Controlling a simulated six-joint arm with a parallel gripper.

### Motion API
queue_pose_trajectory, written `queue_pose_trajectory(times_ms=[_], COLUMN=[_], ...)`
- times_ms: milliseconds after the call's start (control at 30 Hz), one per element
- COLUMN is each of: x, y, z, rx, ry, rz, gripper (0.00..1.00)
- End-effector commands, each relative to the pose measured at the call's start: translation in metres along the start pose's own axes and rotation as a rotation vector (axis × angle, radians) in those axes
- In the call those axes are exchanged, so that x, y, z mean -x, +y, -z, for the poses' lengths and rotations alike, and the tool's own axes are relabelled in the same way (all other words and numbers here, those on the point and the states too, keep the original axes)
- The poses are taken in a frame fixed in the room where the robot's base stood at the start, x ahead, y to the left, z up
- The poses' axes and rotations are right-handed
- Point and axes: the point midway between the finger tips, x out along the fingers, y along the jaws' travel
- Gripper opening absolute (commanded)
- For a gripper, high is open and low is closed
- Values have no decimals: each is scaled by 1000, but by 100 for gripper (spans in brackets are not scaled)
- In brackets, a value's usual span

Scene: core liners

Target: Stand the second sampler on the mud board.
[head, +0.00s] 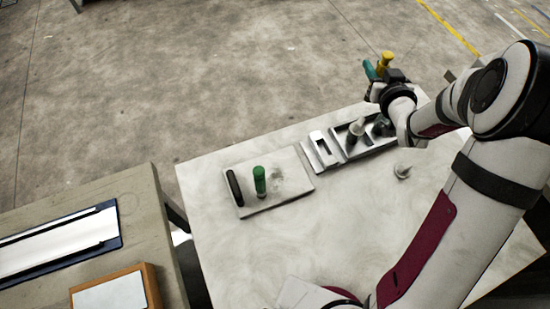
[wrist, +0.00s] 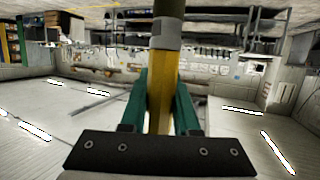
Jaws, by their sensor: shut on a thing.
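My gripper (head: 375,72) is at the upper right in the head view, above the far right part of the table. Its teal fingers (wrist: 163,84) are shut on a yellow sampler (head: 387,57). In the wrist view the yellow sampler (wrist: 160,108) runs up between the fingers, with a grey band and a dark olive end above. A green sampler (head: 260,181) stands upright on the pale mud board (head: 289,192), left of its middle. The board lies well to the left of my gripper and below it.
A black bar (head: 235,188) lies along the board's left edge. A grey rack (head: 322,150) right of the board holds pale and dark cylinders (head: 356,130). A small pale piece (head: 402,171) is on the table. A separate bench (head: 140,205) stands at the left.

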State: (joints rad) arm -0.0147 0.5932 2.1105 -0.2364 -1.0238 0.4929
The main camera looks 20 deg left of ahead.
Motion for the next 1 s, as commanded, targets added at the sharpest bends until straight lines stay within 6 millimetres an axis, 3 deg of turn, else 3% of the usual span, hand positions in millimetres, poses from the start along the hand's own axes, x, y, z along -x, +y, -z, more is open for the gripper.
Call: queue_pose_trajectory(times_ms=[167,300,400,567,667,900,1000], x=[27,72,105,140,145,123,115], y=[-80,-135,-159,-175,-188,-260,-281], z=[-2,-22,-37,-53,-62,-101,-112], rx=[126,223,278,330,338,340,340], ry=[0,0,0,0,0,-2,-1], rz=[407,730,907,1071,1108,1114,1109], gripper=[0,0,0,0,0,0,0])
